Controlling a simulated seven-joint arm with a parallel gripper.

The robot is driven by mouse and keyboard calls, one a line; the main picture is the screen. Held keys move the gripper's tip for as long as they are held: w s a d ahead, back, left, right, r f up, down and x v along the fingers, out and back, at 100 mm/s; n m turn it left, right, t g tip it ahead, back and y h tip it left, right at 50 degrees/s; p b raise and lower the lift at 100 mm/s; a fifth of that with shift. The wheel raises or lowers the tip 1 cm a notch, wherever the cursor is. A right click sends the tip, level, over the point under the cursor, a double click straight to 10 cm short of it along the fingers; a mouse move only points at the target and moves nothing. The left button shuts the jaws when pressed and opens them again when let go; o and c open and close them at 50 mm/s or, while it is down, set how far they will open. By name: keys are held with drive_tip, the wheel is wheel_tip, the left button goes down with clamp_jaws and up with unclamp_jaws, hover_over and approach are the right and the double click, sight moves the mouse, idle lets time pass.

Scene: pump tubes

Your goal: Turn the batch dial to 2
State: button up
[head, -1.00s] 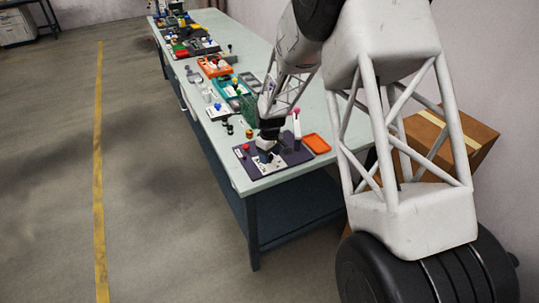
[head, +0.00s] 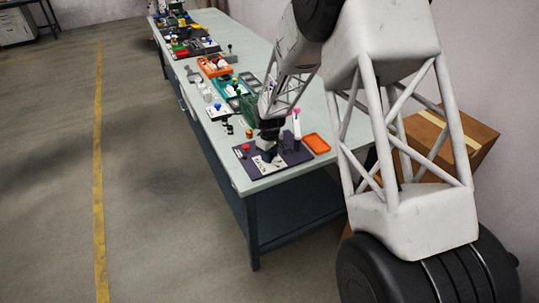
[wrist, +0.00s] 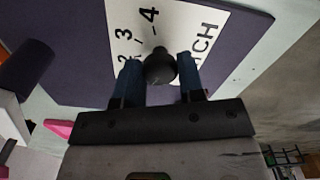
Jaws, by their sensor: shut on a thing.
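The batch dial (wrist: 160,68) is a round dark knob on a white label plate (wrist: 175,30) printed with 2, 3, 4 and part of the word BATCH. My gripper (wrist: 160,74) has its two blue fingers on either side of the knob and is shut on it. I cannot make out clearly which number the dial points to. In the head view my gripper (head: 268,158) is down at the dark purple panel (head: 290,162) and hides the dial. The label plate (head: 262,167) shows beside it.
A red button (head: 245,147) sits on the panel's left side, and a pink-topped white post (head: 297,124) stands at its back. An orange tray (head: 316,144) lies to the right. Several other coloured stations line the bench farther back.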

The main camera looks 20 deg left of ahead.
drive_tip(key=m, duration=0.4)
drive_tip(key=shift+m, duration=0.3)
drive_tip(key=shift+r+m, duration=0.1)
drive_tip(key=shift+m, duration=1.8)
drive_tip(key=o, duration=0.9)
drive_tip(key=shift+r, duration=0.1)
drive_tip(key=shift+r, duration=3.75)
